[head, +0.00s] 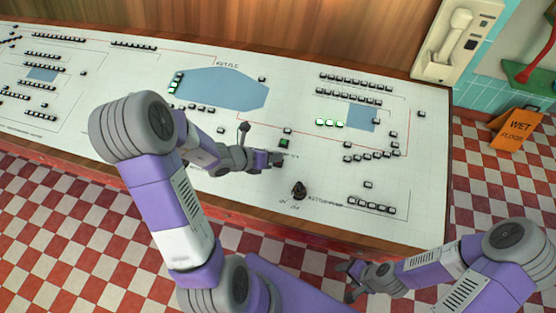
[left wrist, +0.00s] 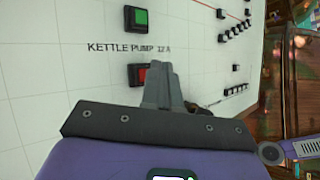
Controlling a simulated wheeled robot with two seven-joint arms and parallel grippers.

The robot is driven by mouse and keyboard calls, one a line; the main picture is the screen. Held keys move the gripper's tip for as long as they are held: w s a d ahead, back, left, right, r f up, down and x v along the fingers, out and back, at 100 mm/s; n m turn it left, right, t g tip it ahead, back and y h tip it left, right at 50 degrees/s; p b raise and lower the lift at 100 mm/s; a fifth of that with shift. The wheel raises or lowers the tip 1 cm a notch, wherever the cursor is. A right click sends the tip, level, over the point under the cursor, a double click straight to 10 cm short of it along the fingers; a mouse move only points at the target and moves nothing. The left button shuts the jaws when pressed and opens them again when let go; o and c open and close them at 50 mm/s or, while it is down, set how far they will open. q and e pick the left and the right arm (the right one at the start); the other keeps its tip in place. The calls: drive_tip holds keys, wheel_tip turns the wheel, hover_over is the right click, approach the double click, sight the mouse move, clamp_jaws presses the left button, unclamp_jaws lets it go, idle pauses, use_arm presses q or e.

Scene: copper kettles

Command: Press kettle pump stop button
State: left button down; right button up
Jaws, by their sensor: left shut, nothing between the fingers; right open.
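The red button (left wrist: 136,74) sits in a black housing on the white panel, under the printed label "KETTLE PUMP 12 A" (left wrist: 128,48). A green button (left wrist: 140,19) is on the other side of the label; it also shows in the head view (head: 284,143). My left gripper (head: 277,160) is shut and empty, low over the panel. In the left wrist view its fingertips (left wrist: 158,68) are right beside the red button and overlap its edge; I cannot tell if they touch. The arm hides the red button in the head view. My right gripper (head: 347,280) is open, off the panel's front edge.
The sloped white control panel (head: 330,170) carries many small buttons and blue shapes. A black knob (head: 299,190) and a lever (head: 244,128) stand up near my left gripper. A wall telephone (head: 456,35) and an orange wet-floor sign (head: 516,128) are at the right.

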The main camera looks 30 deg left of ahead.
wheel_tip(320, 180, up, 4)
drive_tip(key=p, duration=0.4)
idle(0.3)
idle(0.5)
